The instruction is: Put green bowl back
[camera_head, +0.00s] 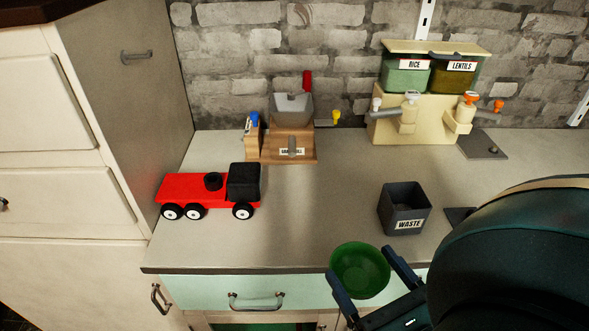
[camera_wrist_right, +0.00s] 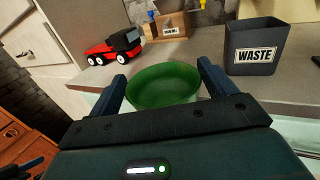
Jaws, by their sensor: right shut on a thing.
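The green bowl (camera_head: 360,272) is held between the two fingers of my right gripper (camera_head: 366,270), in front of the counter's front edge near the middle. It also shows between the fingers in the right wrist view (camera_wrist_right: 163,86). The bowl is roughly upright and looks empty. The right gripper is shut on the bowl, one finger on each side. Below the counter, a cabinet opening with green inside (camera_head: 262,327) shows at the bottom of the head view. My left gripper is not seen in the head view.
On the counter (camera_head: 315,220) stand a red truck (camera_head: 208,187), a dark waste bin (camera_head: 404,209), a wooden mill (camera_head: 290,140) and a rice and lentils dispenser (camera_head: 428,75). A pale green drawer (camera_head: 250,292) is below the counter edge. A tall cabinet (camera_head: 135,90) stands at left.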

